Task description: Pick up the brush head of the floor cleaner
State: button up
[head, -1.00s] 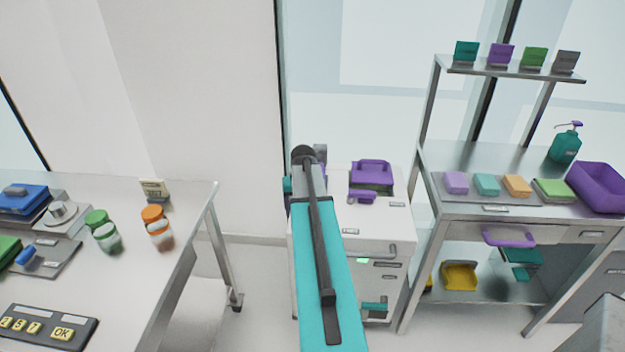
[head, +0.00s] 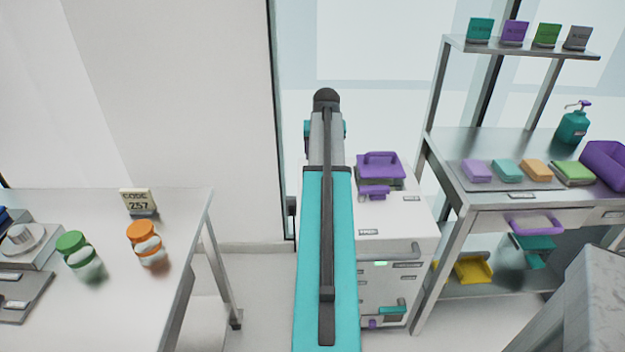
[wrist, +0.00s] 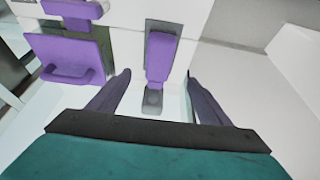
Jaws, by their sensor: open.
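My gripper (wrist: 157,75) shows in the wrist view with its two dark fingers spread apart and nothing held between them. A purple elongated piece (wrist: 160,52) stands in a dark recess of a white unit, in line with the gap between the fingertips. I cannot make out bristles, so I cannot tell if this is the brush head. In the head view a white unit (head: 405,222) with purple parts stands right of my arm. My arm hides part of it, and the gripper is hidden there.
A purple handled part (wrist: 72,60) is left of the fingers in the wrist view. In the head view a metal shelf (head: 505,210) stands right of the white unit, holding coloured sponges and a purple bin (head: 606,163). A table (head: 150,300) with jars is at left.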

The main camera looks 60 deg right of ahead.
jog(key=shift+w+d, duration=0.1)
dwell(0.3)
jog(key=shift+p+x, duration=0.55)
jog(key=shift+x, duration=3.65)
jog(key=shift+p+x, duration=0.7)
jog(key=shift+x, duration=1.7)
jog(key=shift+d+f, duration=0.15)
jog(key=shift+d, duration=0.1)
jog(key=shift+f, duration=0.25)
jog(key=c, duration=1.3)
